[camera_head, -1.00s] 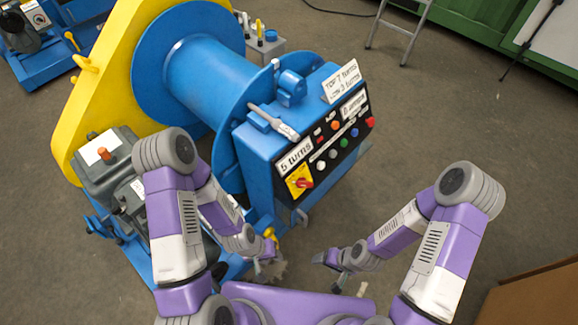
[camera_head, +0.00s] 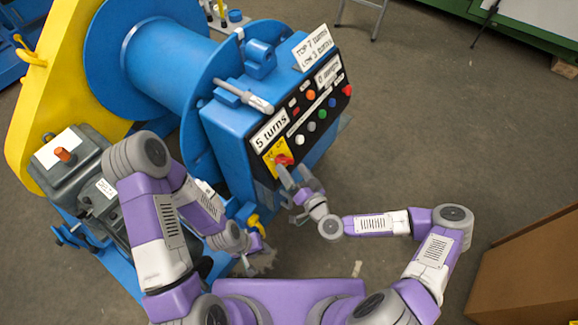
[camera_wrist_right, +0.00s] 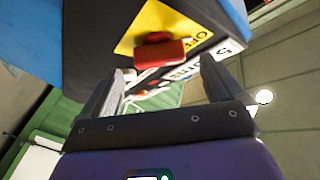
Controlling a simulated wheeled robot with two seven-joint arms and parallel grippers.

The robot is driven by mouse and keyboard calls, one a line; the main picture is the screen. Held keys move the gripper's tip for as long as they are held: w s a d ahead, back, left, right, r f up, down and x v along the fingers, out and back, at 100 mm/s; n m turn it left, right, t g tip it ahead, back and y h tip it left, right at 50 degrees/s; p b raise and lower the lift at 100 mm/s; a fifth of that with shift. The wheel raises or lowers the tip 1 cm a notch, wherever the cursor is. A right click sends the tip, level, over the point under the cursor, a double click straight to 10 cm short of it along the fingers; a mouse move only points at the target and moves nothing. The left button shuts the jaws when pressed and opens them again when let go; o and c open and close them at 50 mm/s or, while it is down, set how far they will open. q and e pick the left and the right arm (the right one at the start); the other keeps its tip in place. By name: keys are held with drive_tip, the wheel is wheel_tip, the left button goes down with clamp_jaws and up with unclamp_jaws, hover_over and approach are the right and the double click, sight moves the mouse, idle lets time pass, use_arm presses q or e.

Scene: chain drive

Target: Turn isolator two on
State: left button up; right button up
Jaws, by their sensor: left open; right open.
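A red rotary switch handle (camera_head: 285,160) sits on a yellow plate (camera_head: 268,158) at the lower left of the blue machine's black control panel. I cannot read which isolator number it is. In the right wrist view the red handle (camera_wrist_right: 160,52) lies roughly crosswise, and "OFF" shows on the yellow plate (camera_wrist_right: 150,20). My right gripper (camera_head: 294,180) is open just in front of the switch; its fingers (camera_wrist_right: 166,80) are spread on either side below the handle, apparently not gripping it. My left gripper (camera_head: 257,262) is open and low, away from the panel.
The panel has several coloured buttons (camera_head: 311,127), a "5 turns" label (camera_head: 270,131) and a sign (camera_head: 312,46) on top. A blue drum (camera_head: 165,60) and yellow guard (camera_head: 50,90) stand left. A brown box (camera_head: 525,270) is at lower right. The floor right of the panel is clear.

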sight(284, 161)
drive_tip(key=shift+x, duration=1.45)
drive_tip(key=shift+a, duration=0.1)
drive_tip(key=c, duration=1)
